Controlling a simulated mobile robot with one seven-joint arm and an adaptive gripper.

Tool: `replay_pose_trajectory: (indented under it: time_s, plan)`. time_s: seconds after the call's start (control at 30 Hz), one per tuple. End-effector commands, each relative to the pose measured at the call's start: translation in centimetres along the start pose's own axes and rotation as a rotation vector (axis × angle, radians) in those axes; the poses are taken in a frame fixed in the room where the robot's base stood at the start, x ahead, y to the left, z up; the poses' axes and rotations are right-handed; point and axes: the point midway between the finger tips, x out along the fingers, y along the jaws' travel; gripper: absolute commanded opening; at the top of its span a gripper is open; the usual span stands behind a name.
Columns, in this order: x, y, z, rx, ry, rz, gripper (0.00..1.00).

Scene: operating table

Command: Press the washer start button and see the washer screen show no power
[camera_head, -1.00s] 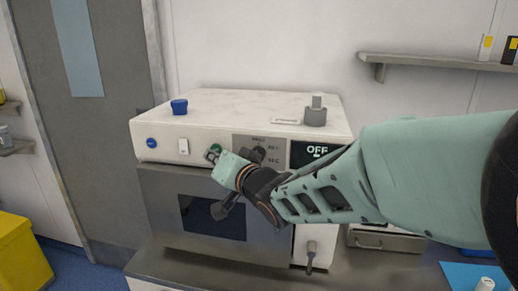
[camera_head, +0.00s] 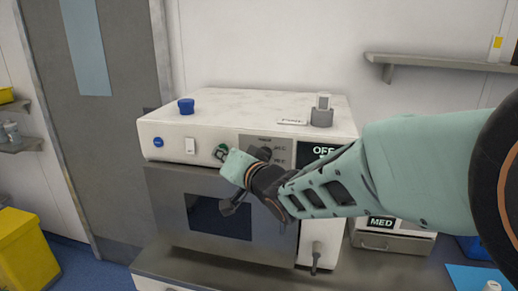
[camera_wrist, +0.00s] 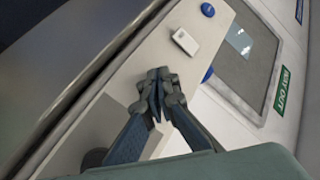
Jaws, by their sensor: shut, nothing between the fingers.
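The washer (camera_head: 225,110) is a white box with a grey front door. Its screen (camera_head: 310,155) reads OFF, partly covered by my arm. In the wrist view my gripper (camera_wrist: 157,80) is shut and empty in front of the white panel; the green button does not show there.
A white switch (camera_head: 190,146) and a blue button (camera_head: 158,142) are left on the panel. A blue knob (camera_head: 186,105) and a grey fitting (camera_head: 322,113) stand on top. A drawer unit marked MED (camera_head: 382,223) is at right. A yellow bin (camera_head: 22,250) is far left.

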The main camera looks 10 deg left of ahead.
Motion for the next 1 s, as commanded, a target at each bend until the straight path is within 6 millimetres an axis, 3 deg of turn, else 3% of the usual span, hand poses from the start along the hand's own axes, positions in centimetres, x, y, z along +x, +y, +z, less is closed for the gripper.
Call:
replay_pose_trajectory:
  time_s: [0.57,1.0]
  plan:
    - [0.2,0.2,-0.2,0.001,0.001,0.000,0.00]
    - [-0.9,-0.5,0.6,0.001,0.001,0.001,0.00]
